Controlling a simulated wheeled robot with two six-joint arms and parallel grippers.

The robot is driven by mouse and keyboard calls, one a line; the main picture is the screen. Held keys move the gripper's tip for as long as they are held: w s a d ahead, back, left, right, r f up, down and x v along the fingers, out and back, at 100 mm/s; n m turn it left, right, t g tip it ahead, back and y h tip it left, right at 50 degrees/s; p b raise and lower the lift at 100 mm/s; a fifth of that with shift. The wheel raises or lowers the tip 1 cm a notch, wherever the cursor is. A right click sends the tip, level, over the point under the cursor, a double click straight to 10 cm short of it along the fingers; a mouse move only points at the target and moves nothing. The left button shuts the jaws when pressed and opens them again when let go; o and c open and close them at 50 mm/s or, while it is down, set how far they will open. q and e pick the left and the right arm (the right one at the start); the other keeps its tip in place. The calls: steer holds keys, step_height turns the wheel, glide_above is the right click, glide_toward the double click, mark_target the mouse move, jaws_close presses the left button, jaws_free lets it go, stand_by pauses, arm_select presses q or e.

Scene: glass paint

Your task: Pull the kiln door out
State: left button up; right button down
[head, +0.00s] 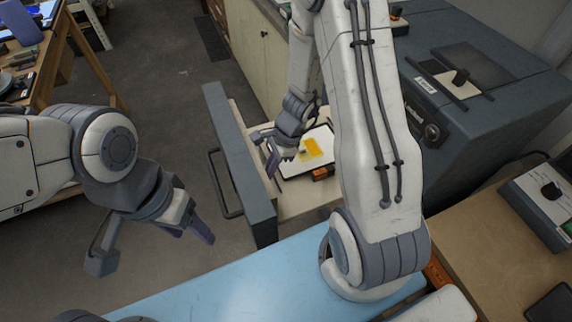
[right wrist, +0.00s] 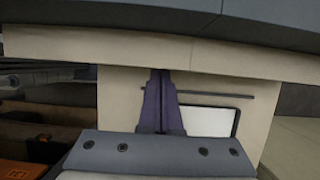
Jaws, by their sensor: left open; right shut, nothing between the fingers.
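The kiln door (head: 240,165) is a dark grey slab with a dark bar handle (head: 217,184) on its outer side. It stands out from the kiln body (head: 465,75), with a cream carriage (head: 296,200) behind it. On the carriage a white plate (head: 297,163) carries a yellow piece (head: 317,149). My right gripper (head: 272,160) is low over the carriage, on the inner side of the door. In the right wrist view its fingers (right wrist: 160,85) are shut together and empty, in front of a cream surface. My left gripper (head: 150,248) is open and empty, left of the handle and apart from it.
A blue table top (head: 240,280) lies in front. A cream cabinet (head: 255,45) stands behind the carriage. A wooden bench (head: 60,40) is at the far left. Grey floor is free between bench and door. A control box (head: 545,200) stands at right.

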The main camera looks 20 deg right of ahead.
steer(key=shift+a, duration=0.3)
steer(key=shift+d, duration=0.35)
steer(key=d+p, duration=0.1)
steer(key=d, duration=0.2)
steer(key=shift+r, duration=0.15)
steer(key=shift+d+r, duration=0.6)
steer(key=shift+r, duration=0.15)
steer(key=v, duration=0.8)
steer(key=shift+s+p, duration=0.15)
steer(key=shift+p, duration=0.25)
steer(key=shift+a+r, duration=0.1)
steer(key=shift+a, duration=0.1)
